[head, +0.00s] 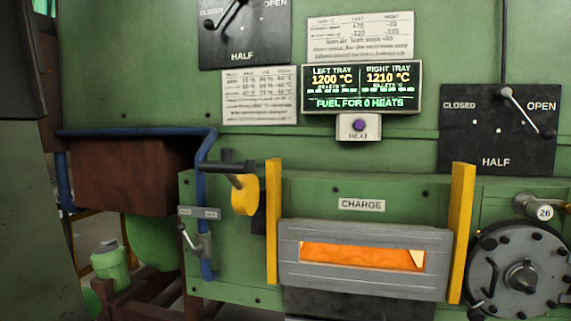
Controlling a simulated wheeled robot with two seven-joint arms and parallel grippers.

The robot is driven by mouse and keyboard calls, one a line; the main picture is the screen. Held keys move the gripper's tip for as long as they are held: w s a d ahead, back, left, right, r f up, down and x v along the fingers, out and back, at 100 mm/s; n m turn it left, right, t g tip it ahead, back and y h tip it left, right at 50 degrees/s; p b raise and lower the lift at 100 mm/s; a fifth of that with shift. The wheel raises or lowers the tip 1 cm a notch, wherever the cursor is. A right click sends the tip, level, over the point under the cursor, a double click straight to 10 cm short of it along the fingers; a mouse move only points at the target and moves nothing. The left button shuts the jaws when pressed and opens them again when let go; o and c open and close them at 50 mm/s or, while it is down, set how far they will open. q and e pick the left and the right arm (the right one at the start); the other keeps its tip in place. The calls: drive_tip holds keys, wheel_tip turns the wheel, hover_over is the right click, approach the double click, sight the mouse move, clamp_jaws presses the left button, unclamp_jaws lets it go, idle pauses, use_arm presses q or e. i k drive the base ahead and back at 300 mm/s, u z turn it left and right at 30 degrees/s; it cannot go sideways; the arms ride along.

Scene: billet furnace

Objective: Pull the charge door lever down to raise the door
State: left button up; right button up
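The charge door (364,282) is a grey panel under the CHARGE sign, set between two upright yellow guides. Orange glow shows through a slot in it. Left of the door, a yellow round hub (247,197) is mounted on the green furnace front. A short lever with a dark horizontal grip (238,168) stands at this hub, its grip above the hub's middle. The lever carries no readable label, so I cannot be sure it is the charge door lever. Neither of my grippers is in view, and nothing touches the lever or the door.
A blue pipe (203,240) with a small valve handle (186,237) runs close left of the lever. Two black CLOSED/HALF/OPEN dial plates, a lit tray display (361,89) and a HEAT button (359,125) are above. A round bolted cover (521,272) is at right.

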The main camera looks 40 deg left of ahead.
sight(245, 193)
drive_tip(key=z, duration=0.1)
drive_tip(key=k, duration=0.7)
drive_tip(key=u, duration=1.45)
drive_tip(key=i, duration=0.5)
